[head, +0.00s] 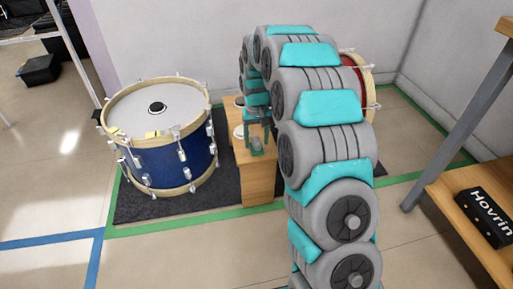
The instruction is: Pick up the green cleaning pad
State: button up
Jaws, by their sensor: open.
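My gripper (257,146) is open, small in the head view, and points down over a small wooden stand (259,186). I cannot make out a green cleaning pad for certain. Some green-grey shows at the fingertips, but I cannot tell whether it is part of the gripper or a pad below it. My arm hides the right part of the stand's top.
A blue drum (172,160) stands left of the stand on a dark mat (220,196). A red drum (367,82) is partly hidden behind my arm. A wooden shelf (455,214) with a black box (487,216) is at right. The floor at front left is clear.

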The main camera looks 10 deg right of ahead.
jog(key=shift+f, duration=0.4)
grip_shut()
dwell(0.4)
